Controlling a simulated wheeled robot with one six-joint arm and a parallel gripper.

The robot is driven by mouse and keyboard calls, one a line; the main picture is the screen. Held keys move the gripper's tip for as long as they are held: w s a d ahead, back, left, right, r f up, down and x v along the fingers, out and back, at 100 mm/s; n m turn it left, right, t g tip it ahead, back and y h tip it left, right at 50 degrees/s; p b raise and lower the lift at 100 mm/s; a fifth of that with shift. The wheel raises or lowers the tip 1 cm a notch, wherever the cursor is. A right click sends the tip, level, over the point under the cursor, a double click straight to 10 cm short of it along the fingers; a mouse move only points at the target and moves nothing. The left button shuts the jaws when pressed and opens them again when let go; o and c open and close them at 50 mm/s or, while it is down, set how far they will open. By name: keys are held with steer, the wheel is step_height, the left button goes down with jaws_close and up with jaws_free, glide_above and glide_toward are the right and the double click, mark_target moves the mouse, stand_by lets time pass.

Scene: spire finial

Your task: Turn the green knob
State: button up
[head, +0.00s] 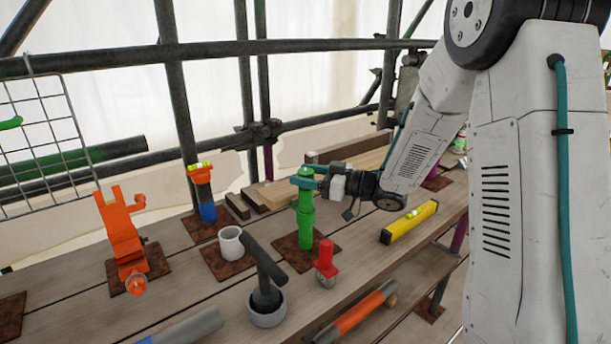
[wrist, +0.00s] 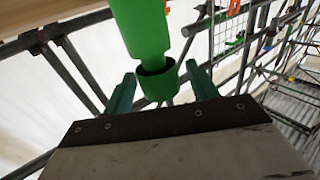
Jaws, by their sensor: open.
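A green post-like fixture (head: 306,226) stands upright on a rusty plate on the wooden bench, near the middle of the head view. Its top, the green knob (head: 305,171), is at the height of my gripper (head: 304,182). In the wrist view the green fixture (wrist: 142,28) runs down from the top edge to a wider collar (wrist: 158,80). The teal fingers of my gripper (wrist: 160,88) are open, one on each side of the collar. I cannot tell whether either finger touches it.
A white cup (head: 230,243), a grey mortar with a dark pestle (head: 267,310) and a red-handled tool (head: 326,262) stand close by. An orange clamp (head: 124,238) is at left, a yellow level (head: 409,222) at right. Scaffold tubes (head: 180,100) run behind the bench.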

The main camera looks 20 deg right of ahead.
steer(key=shift+w+a, duration=0.1)
steer(key=c, duration=1)
steer(key=shift+o, duration=0.2)
steer(key=shift+n+g+y, duration=0.3)
steer(key=shift+g, duration=0.1)
steer(key=shift+n+g+y, duration=0.7)
steer(key=shift+n+g, duration=0.2)
steer(key=shift+g, duration=0.3)
steer(key=shift+n+g+y, duration=1)
steer(key=shift+n+g, duration=0.8)
steer(key=shift+g, duration=0.8)
steer(key=o, duration=1)
steer(key=shift+c, duration=0.2)
